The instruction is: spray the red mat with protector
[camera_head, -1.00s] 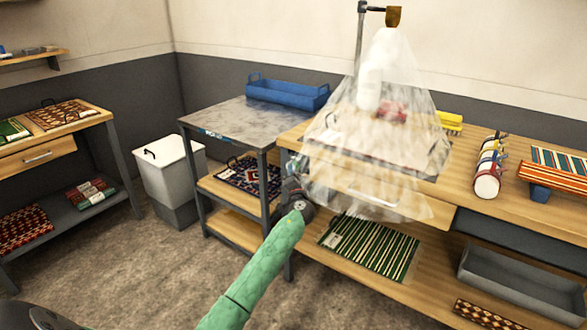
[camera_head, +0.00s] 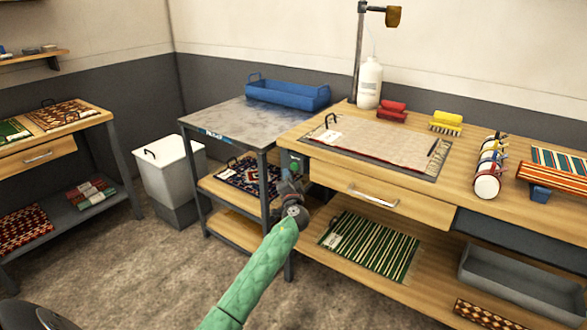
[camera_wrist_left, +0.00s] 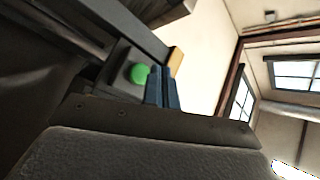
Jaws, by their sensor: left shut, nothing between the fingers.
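A pale greyish mat with thin red edges (camera_head: 385,146) lies flat on a dark board on the wooden bench, under a spray head (camera_head: 393,16) on a post. A white tag (camera_head: 328,137) lies on its left part. A white bottle (camera_head: 369,84) stands by the post. A green button (camera_head: 294,165) sits in a dark box at the bench's left front; it also shows in the wrist view (camera_wrist_left: 140,74). My left gripper (camera_head: 288,187) is shut and empty just below the button. In the wrist view its blue fingertips (camera_wrist_left: 160,86) are beside the button; contact cannot be told.
A red brush (camera_head: 391,111) and a yellow brush (camera_head: 446,122) lie behind the mat. A metal table (camera_head: 235,117) with a blue tray (camera_head: 288,94) adjoins on the left. A striped green mat (camera_head: 368,245) lies on the lower shelf.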

